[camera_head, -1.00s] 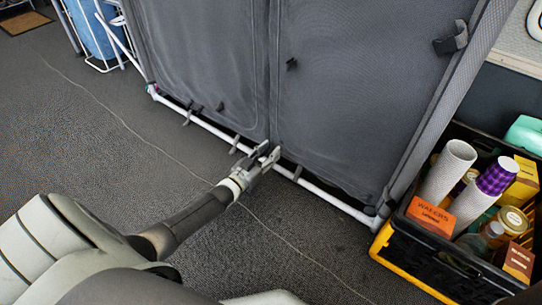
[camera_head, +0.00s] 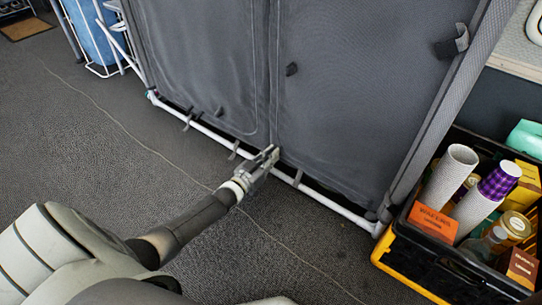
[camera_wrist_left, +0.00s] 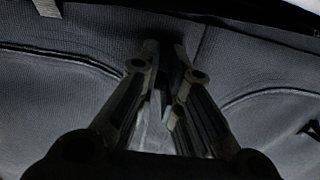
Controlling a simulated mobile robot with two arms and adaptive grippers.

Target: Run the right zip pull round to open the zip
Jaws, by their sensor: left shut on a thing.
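The grey fabric front (camera_head: 350,100) of a white-framed unit fills the upper middle of the head view. A vertical seam (camera_head: 273,70) parts its two panels, and curved zip lines (camera_wrist_left: 265,93) show in the left wrist view. My left gripper (camera_head: 272,152) is at the bottom of this seam, just above the white bottom rail (camera_head: 325,195). Its fingers are closed together on something small at the fabric, at the place of the right zip pull. The pull itself is hidden between the fingers (camera_wrist_left: 165,60). My right gripper is out of view.
A black and yellow crate (camera_head: 408,235) with cups, jars and boxes stands at the right by the unit's corner. Dark fabric tabs (camera_head: 291,69) hang on the panels. A blue container in a white rack (camera_head: 95,38) is at upper left. The carpet at left is clear.

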